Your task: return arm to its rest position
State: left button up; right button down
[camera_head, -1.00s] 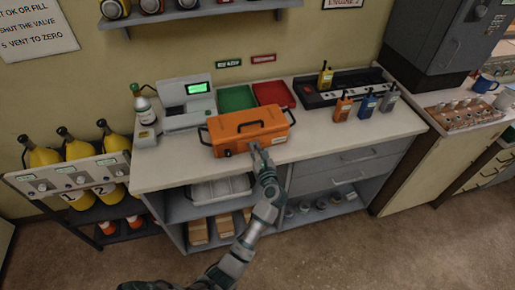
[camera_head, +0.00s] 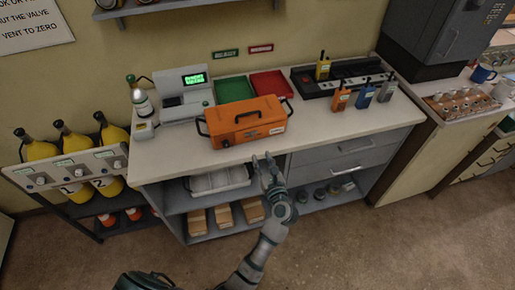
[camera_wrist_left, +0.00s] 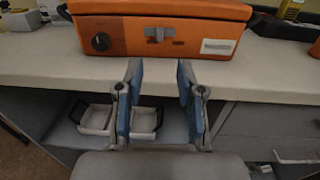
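My left gripper (camera_head: 263,160) is at the front edge of the counter (camera_head: 180,165), in front of the orange case (camera_head: 220,135). Its two fingers are apart with nothing between them. In the left wrist view my left gripper (camera_wrist_left: 158,72) also shows open, with blue finger pads. There the orange case (camera_wrist_left: 185,40) stands beyond the fingertips, with a strip of bare counter between. The case sits upright on the counter with its black handle on top. My right gripper is not in view.
Behind the case are a green tray (camera_head: 235,80) and a red tray (camera_head: 263,78). Radios such as the orange one (camera_head: 340,101) stand to the right. A scale-like device (camera_head: 183,110) stands left. Below the counter are open shelves (camera_head: 180,202) and drawers (camera_head: 335,154). Floor in front is clear.

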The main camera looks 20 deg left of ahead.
pick_arm(q)
jog(key=shift+v, duration=1)
